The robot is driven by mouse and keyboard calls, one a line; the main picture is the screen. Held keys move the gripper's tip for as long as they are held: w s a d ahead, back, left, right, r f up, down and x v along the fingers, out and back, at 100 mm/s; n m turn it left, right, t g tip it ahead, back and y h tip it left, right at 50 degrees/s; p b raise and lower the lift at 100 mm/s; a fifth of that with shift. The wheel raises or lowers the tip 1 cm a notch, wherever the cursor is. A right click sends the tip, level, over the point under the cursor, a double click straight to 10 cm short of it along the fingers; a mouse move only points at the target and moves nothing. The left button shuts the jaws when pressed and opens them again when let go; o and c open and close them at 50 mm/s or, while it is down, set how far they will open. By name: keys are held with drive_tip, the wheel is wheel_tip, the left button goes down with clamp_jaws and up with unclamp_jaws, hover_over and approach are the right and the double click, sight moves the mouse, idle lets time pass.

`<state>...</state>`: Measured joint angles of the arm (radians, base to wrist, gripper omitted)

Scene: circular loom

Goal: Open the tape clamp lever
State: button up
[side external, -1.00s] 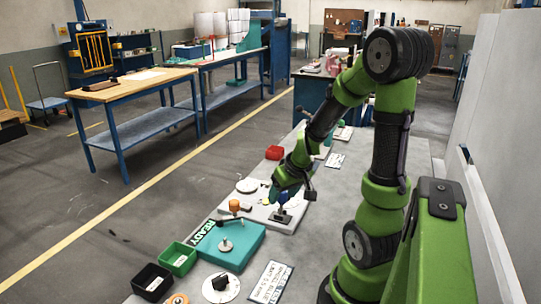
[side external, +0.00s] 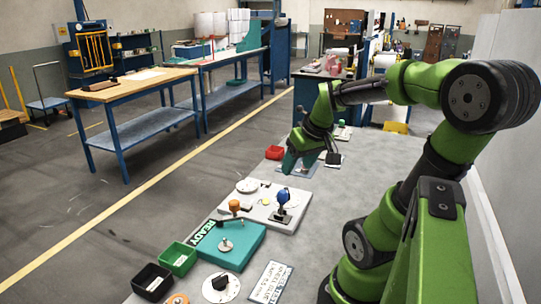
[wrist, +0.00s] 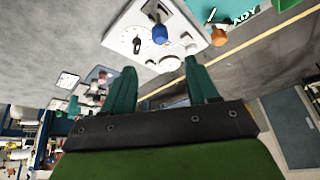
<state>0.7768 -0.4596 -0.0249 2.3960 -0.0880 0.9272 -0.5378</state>
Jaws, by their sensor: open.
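A blue-knobbed lever (side external: 283,195) stands on a dark base on a light grey plate (side external: 290,224); the blue knob also shows at the top of the wrist view (wrist: 160,34). An orange-knobbed lever (side external: 234,206) sits by the teal READY block (side external: 250,240), and its knob shows in the wrist view (wrist: 219,37). I cannot tell for certain which is the tape clamp lever. My gripper (wrist: 162,84) is open, with nothing between its teal fingers. In the side view, it (side external: 288,163) hangs beyond the grey plate, apart from both knobs.
Green (side external: 178,259) and black (side external: 152,282) bins and a label card (side external: 270,283) are nearer. The bench right of the plate is clear.

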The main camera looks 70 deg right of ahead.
sight(283, 203)
drive_tip(key=shift+c, duration=0.2)
drive_tip(key=shift+w+a+f, duration=0.1)
drive_tip(key=shift+f, duration=0.05)
drive_tip(key=shift+c, duration=1.2)
drive_tip(key=shift+n+g+y, duration=0.3)
drive_tip(key=shift+g+y, duration=0.3)
drive_tip(key=shift+g, duration=0.1)
drive_tip(key=w, duration=0.1)
drive_tip(key=w+d+f, duration=0.1)
drive_tip(key=w, duration=0.2)
drive_tip(key=shift+w+d+f, duration=0.15)
drive_tip(key=shift+d+f, duration=0.05)
drive_tip(key=shift+d, duration=0.05)
drive_tip(key=c, duration=0.7)
drive_tip(key=w+d+m+g, duration=0.1)
drive_tip(key=w, duration=0.1)
drive_tip(key=w+d+m+g, duration=0.1)
drive_tip(key=w, duration=0.1)
drive_tip(key=w+d+m+g+y, duration=0.1)
drive_tip(key=w, duration=0.2)
drive_tip(key=shift+f+m, duration=0.3)
drive_tip(key=shift+m, duration=0.1)
clamp_jaws()
drive_tip(key=w+r+m+g+y, duration=0.1)
drive_tip(key=w+r+m+g, duration=0.2)
drive_tip(key=m, duration=0.6)
drive_tip(key=s+x, duration=0.2)
drive_tip(key=x, duration=1)
drive_tip(key=shift+s+r, duration=0.35)
